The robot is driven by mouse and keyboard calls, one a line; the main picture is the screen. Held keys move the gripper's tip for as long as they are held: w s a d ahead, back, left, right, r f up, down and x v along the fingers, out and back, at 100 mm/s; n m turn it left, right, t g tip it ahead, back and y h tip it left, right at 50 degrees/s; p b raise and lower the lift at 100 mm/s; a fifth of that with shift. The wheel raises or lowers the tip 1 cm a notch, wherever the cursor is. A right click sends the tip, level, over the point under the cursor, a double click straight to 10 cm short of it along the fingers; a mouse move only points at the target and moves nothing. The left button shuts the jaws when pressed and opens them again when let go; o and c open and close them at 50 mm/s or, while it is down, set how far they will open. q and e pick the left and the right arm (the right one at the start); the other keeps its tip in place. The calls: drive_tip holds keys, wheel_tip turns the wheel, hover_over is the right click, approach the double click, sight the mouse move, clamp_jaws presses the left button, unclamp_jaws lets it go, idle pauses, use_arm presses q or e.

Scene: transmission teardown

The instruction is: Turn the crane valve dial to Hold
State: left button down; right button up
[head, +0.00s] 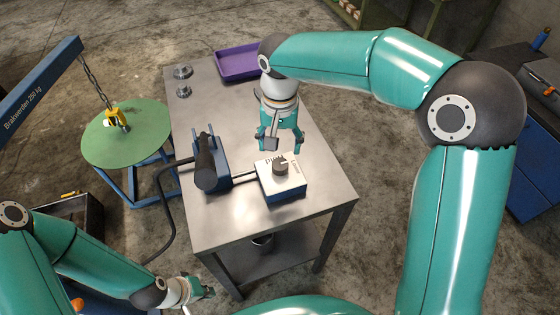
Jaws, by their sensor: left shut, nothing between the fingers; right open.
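The crane valve dial (280,168) is a dark round knob on top of a white-faced blue box (285,192) near the front right of the metal table. Small lettering surrounds the knob, but it is too small to tell which setting the dial points to. My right gripper (280,149) is open and points down just behind the dial, with its fingers near the box's far edge. I cannot tell whether it touches the dial. My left gripper (206,294) is shut and empty, low in front of the table at the bottom left.
A blue pump unit with a black cylinder (205,162) stands left of the box, joined by a rod, with a black hose running off the table. A purple tray (238,62) and metal parts (183,72) lie at the back. A crane hook (117,118) hangs over a green round table (127,145).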

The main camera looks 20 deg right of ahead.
sight(280, 164)
wheel_tip(280, 164, down, 8)
drive_tip(key=shift+r, duration=0.15)
drive_tip(key=shift+c, duration=0.2)
drive_tip(key=c, duration=1.1)
